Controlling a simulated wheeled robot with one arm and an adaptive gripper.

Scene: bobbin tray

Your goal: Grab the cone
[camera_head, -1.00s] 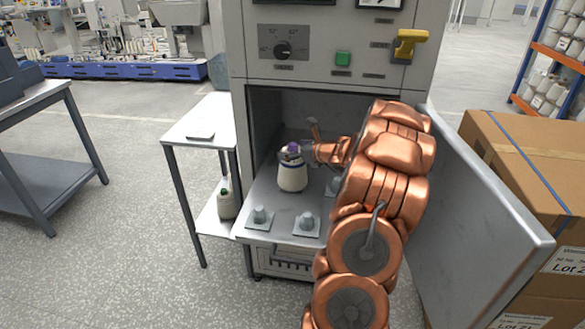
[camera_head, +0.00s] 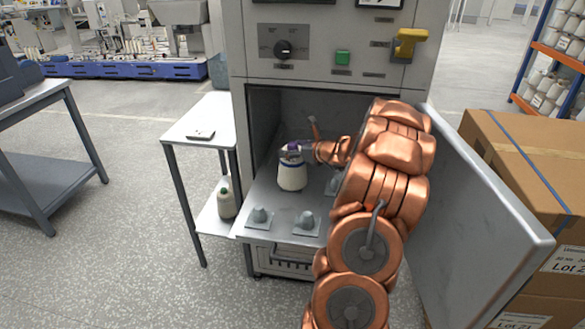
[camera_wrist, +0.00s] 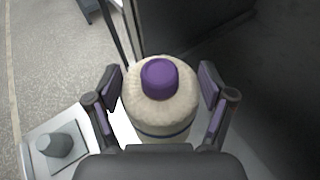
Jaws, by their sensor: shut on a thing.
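The cone (camera_head: 291,175) is cream yarn with a blue band and a purple top. It stands upright on the grey tray (camera_head: 274,203) inside the open cabinet. In the wrist view the cone (camera_wrist: 160,112) sits between the two fingers of my gripper (camera_wrist: 160,88), with its purple top facing the camera. My gripper (camera_head: 291,153) is shut on the upper part of the cone. I cannot tell whether the cone's base touches the tray. My arm hides the right part of the tray.
Grey pegs (camera_head: 260,217) stand on the tray's front edge. The open door (camera_head: 480,215) is close to my arm's right. A side table (camera_head: 200,125) stands at left, with another cone (camera_head: 227,203) on its lower shelf. Cardboard boxes (camera_head: 530,165) stand at far right.

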